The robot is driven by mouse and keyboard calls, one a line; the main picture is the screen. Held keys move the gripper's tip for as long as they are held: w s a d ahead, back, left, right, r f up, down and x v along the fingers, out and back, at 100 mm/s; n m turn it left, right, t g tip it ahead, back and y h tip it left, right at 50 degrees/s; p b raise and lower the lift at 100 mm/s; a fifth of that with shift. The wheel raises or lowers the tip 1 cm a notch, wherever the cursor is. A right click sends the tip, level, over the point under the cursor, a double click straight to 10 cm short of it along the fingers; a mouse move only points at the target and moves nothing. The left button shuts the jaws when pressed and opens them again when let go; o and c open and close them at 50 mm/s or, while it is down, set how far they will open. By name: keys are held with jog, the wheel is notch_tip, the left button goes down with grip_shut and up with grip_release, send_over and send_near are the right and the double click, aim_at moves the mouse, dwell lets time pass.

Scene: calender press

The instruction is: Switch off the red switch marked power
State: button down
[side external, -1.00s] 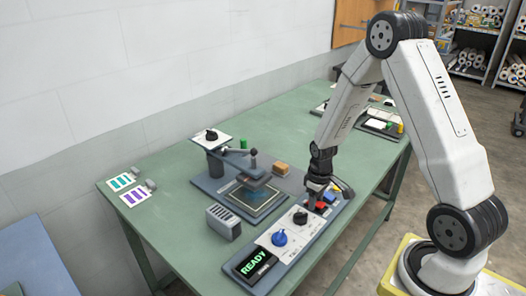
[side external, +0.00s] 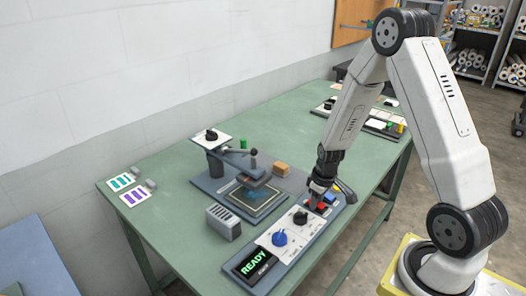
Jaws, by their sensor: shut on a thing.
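The control panel (side external: 268,243) lies along the front edge of the green table, with a display reading READY (side external: 255,264) at its near end. A blue knob (side external: 280,238) and a black knob (side external: 300,217) sit along it. Small red parts (side external: 321,206) show at its far end, right under my gripper (side external: 314,203); which of them is the power switch, and its marking, are too small to tell. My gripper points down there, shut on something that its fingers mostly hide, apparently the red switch.
A press with a dark plate (side external: 250,205) stands behind the panel. A grey slotted box (side external: 222,222), a wooden block (side external: 281,168) and two striped cards (side external: 127,189) lie nearby. The table's left front is clear.

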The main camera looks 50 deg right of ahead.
aim_at(319, 204)
jog(key=shift+c, duration=1.8)
grip_release()
jog(key=shift+r, duration=0.1)
jog(key=shift+s+r, duration=0.2)
jog(key=shift+r, duration=1.7)
jog(key=shift+s+r, duration=0.2)
jog(key=shift+r, duration=1.7)
